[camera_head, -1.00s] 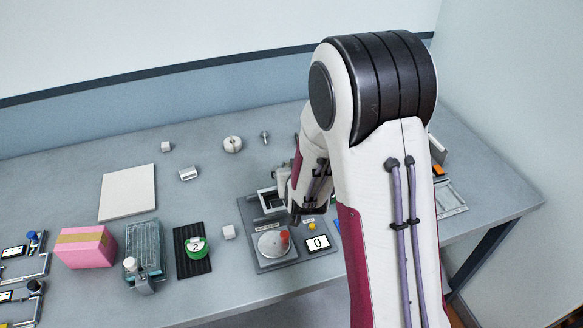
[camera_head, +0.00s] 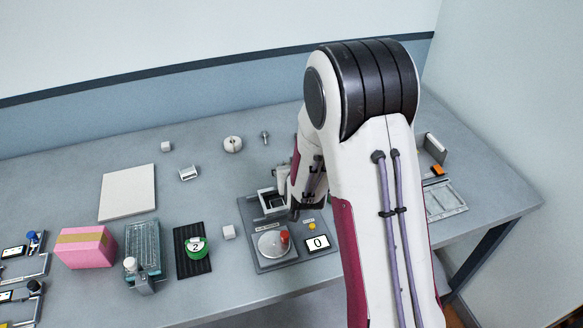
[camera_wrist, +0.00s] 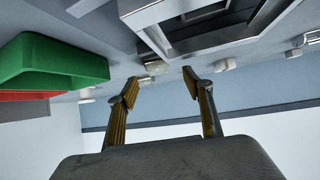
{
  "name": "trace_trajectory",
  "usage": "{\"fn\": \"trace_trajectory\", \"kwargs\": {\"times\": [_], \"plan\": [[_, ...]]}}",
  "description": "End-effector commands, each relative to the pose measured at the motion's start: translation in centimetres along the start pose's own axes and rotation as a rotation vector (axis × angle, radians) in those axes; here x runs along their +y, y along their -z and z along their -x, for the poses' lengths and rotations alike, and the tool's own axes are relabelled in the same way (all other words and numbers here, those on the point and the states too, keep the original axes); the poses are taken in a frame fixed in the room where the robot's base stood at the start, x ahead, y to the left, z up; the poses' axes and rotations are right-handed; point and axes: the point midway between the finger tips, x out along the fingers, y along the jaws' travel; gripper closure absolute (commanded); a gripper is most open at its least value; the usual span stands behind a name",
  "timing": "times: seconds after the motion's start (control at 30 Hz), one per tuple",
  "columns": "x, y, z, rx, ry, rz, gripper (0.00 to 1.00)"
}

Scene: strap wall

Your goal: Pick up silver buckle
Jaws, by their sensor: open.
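A small silver, open-sided piece that looks like the buckle (camera_head: 188,174) lies on the table in the head view, right of the white board. My gripper (camera_wrist: 161,80) is open in the wrist view, with its two yellow-and-dark fingers apart and nothing held between them. In the head view my arm hides the fingers, and my wrist is over the right side of the table, well to the right of the silver piece. Small pale objects show beyond the fingertips in the wrist view; I cannot tell which one is the buckle.
A white ring-shaped part (camera_head: 232,144), a small bolt-like part (camera_head: 265,136) and a white cube (camera_head: 166,146) lie toward the back. A white board (camera_head: 127,192), pink box (camera_head: 85,247) and grey scale station (camera_head: 262,260) stand in front. A green bin (camera_wrist: 50,62) is close by in the wrist view.

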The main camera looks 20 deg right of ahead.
Motion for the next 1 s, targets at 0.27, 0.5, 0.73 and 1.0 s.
{"fn": "trace_trajectory", "kwargs": {"times": [0.27, 0.5, 0.73, 1.0], "plan": [[0.3, -0.2, -2.6, -0.001, -0.001, 0.0, 0.49], [0.3, -0.1, -4.2, 0.0, 0.0, 0.0, 0.49], [0.3, -0.2, -4.4, -0.001, 0.0, 0.0, 0.49], [0.3, -0.1, -4.4, 0.0, 0.0, 0.0, 0.49]]}}
